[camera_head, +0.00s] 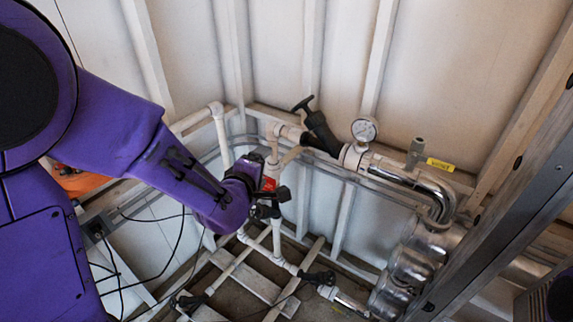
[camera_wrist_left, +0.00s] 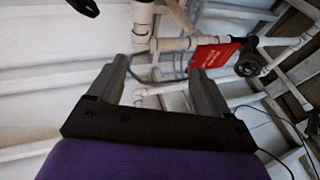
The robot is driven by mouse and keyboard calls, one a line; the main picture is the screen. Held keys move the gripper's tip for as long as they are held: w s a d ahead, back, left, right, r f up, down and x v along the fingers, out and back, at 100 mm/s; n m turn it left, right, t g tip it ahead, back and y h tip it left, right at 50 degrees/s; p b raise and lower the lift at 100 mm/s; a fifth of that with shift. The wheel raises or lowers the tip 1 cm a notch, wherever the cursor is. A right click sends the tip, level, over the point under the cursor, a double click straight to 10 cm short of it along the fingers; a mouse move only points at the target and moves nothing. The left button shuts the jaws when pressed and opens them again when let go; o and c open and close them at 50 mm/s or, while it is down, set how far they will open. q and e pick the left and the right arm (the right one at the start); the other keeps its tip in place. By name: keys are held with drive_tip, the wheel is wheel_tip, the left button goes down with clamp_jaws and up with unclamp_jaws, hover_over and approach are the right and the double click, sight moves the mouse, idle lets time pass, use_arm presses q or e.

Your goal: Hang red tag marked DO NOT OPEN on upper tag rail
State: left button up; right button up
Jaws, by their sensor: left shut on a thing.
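My left gripper (camera_head: 266,190) reaches in from the left, in front of the white pipes, and is shut on the red tag (camera_head: 268,184). In the left wrist view the two grey fingers (camera_wrist_left: 164,72) stand apart with a thin grey loop between them. The red tag (camera_wrist_left: 213,54) shows there with white lettering too small to read, beside the right finger and partly hidden by it. Thin grey rails (camera_head: 345,172) run along the wall behind the pipes; I cannot tell which is the upper tag rail. My right gripper is not in view.
A pressure gauge (camera_head: 364,130), a black-handled valve (camera_head: 320,130) and a yellow label (camera_head: 440,165) sit on the upper pipe to the right. A black valve knob (camera_wrist_left: 249,63) is close to the tag. Black cables (camera_head: 115,260) hang at lower left. A grey beam (camera_head: 500,235) crosses the right side.

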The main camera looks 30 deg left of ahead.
use_arm(q)
drive_tip(key=b, duration=0.6)
approach(282, 130)
drive_tip(key=f, duration=0.1)
drive_tip(key=w, duration=0.5)
drive_tip(key=shift+w+f, duration=0.25)
drive_tip(key=shift+f, duration=0.1)
drive_tip(key=shift+w+a+r+p, duration=0.1)
drive_tip(key=shift+w+p, duration=0.4)
drive_tip(key=shift+w, duration=0.15)
drive_tip(key=f, duration=0.1)
drive_tip(key=f+p, duration=0.1)
drive_tip(key=f, duration=0.1)
drive_tip(key=shift+w+a+f, duration=0.1)
drive_tip(key=shift+w+f, duration=0.1)
drive_tip(key=shift+w, duration=0.1)
